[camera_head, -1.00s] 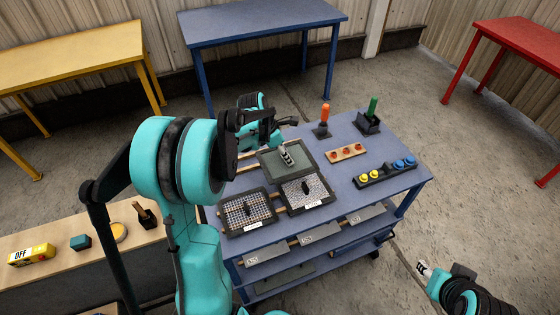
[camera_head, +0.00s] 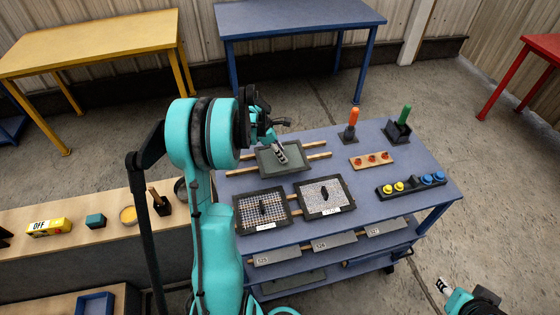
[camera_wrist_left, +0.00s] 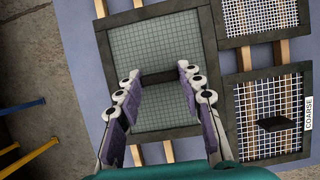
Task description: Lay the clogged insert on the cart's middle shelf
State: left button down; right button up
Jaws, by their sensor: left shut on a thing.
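The grey-green insert (camera_head: 270,167) has a dark frame and closed-looking mesh; I take it for the clogged one. It is over two wooden rails at the left back of the blue cart's top. In the left wrist view the insert (camera_wrist_left: 160,40) lies below my left gripper (camera_wrist_left: 158,74), whose fingers are shut on its dark handle. Whether it is lifted off the rails I cannot tell. My left gripper (camera_head: 281,154) also shows in the head view. My right gripper (camera_head: 442,287) is at lower right, too small to read.
Two open-mesh inserts, one coarse (camera_head: 262,209) and one finer (camera_head: 325,197), lie at the cart top's front. A button strip (camera_head: 411,186), a wooden block (camera_head: 371,161) and two upright handles, orange (camera_head: 354,119) and green (camera_head: 404,116), stand to the right.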

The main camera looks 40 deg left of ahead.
pick_arm(q)
notch_tip(320, 180, down, 3)
jog(key=shift+f+b, duration=0.2)
jog(key=shift+b, duration=0.35)
jog(key=shift+f, duration=0.35)
jog(key=shift+f, duration=0.1)
jog(key=c, duration=1)
grip_release()
